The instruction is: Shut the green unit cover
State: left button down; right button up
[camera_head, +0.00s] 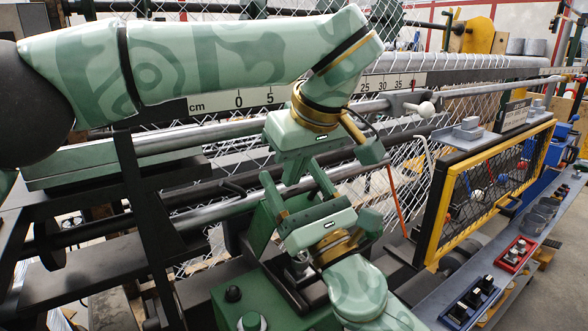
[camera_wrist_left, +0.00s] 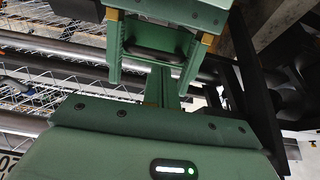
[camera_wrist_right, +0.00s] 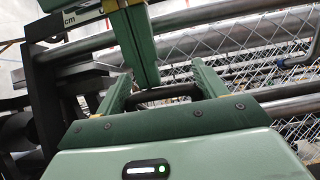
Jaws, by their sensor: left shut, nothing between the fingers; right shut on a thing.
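My right gripper (camera_wrist_right: 162,88) comes from below. Its fingers are wide apart, with a black bar (camera_wrist_right: 168,93) between them. The bar also shows in the left wrist view (camera_wrist_left: 155,45). My left gripper (camera_wrist_left: 165,82) comes from above with fingers shut and empty, close to the right gripper and the bar. The arms hide much of the unit.
A yellow-framed mesh guard (camera_head: 434,232) stands to the right, beside a grey bench with red (camera_head: 515,254) and blue (camera_head: 469,303) button boxes. Long steel rails, a centimetre scale (camera_head: 240,99) and chainlink mesh lie behind the arms. Dark frame posts stand at the left.

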jog(key=shift+f, duration=0.1)
pick_arm(q)
jog(key=shift+s+d+f, duration=0.3)
jog(key=shift+s+d, duration=0.05)
jog(key=shift+s, duration=0.15)
jog(key=shift+s+d+f, duration=0.3)
jog(key=shift+s, duration=0.2)
pick_arm(e)
jog(key=o, duration=1.1)
jog(key=shift+s, duration=0.1)
jog(key=shift+r, duration=0.25)
